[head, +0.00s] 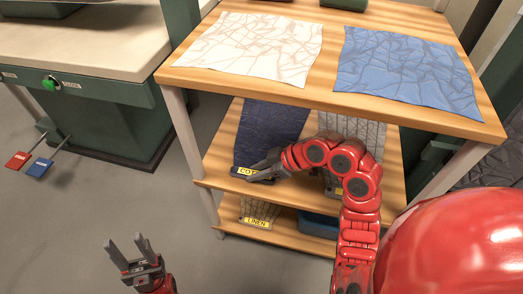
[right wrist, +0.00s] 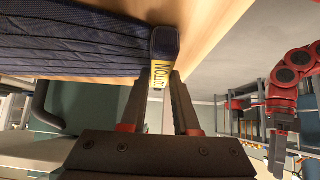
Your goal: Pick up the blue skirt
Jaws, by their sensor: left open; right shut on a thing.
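A dark blue cloth (head: 270,122) lies on the middle shelf, with a yellow label (head: 245,171) at its front edge. In the right wrist view the dark blue cloth (right wrist: 75,45) is pleated or ribbed, and the label (right wrist: 158,72) is between the fingers. My right gripper (head: 252,174) is shut on this labelled edge at the front of the shelf. A lighter blue cloth (head: 405,75) lies flat on the top board. I cannot tell which blue piece is the skirt. My left gripper (head: 127,243) is open and empty, low over the floor at left.
A white cloth (head: 250,48) lies on the wooden shelf unit's top board (head: 350,103). A grey cloth (head: 352,127) is on the middle shelf, partly behind my right arm. Below are a linen label (head: 257,222) and a blue bin (head: 320,228). A green-sided table (head: 100,120) stands at left.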

